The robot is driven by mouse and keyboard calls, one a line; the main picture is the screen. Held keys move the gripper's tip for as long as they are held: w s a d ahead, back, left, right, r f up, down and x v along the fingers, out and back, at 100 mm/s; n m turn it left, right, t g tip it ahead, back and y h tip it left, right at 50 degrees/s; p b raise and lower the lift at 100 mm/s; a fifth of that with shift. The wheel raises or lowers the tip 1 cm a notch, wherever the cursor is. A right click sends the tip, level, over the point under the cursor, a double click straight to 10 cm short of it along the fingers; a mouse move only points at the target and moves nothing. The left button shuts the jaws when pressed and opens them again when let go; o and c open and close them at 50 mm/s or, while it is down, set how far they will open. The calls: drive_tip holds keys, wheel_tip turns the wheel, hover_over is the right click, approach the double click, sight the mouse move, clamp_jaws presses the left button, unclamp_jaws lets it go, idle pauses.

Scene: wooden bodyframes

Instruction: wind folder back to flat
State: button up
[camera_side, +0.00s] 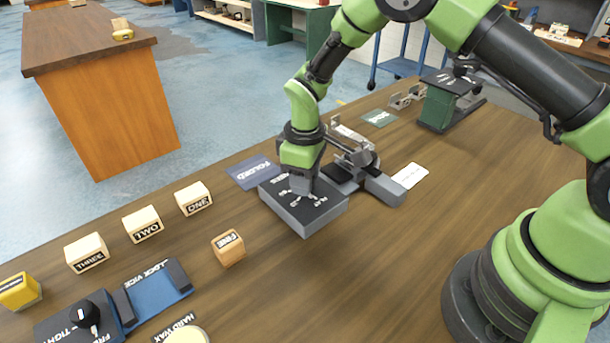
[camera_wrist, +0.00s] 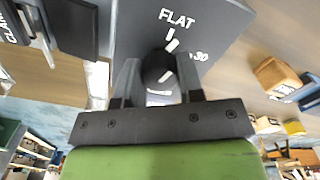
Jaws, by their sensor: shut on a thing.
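The folder's dark control box (camera_side: 322,216) stands on the bench, with white marks on its top. In the wrist view its panel (camera_wrist: 222,22) reads FLAT near the top, with a smaller number mark to the right of the knob. My gripper (camera_side: 302,187) points down over the box. In the wrist view my gripper (camera_wrist: 158,86) has its two fingers shut on a round dark knob (camera_wrist: 153,66), one on each side. The knob's pointer is partly hidden. The folder's metal mechanism (camera_side: 355,160) stands right behind the box, partly hidden by my wrist.
A blue FOLDED mat (camera_side: 247,173) lies left of the box and a white card (camera_side: 410,175) right. A FINE block (camera_side: 228,248) and blocks ONE (camera_side: 193,198), TWO (camera_side: 142,224) and THREE (camera_side: 86,253) stand left. A blue vice (camera_side: 152,290) is at front left.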

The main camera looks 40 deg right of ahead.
drive_tip(key=shift+n, duration=1.4)
drive_tip(key=o, duration=0.9)
wheel_tip(320, 180, up, 10)
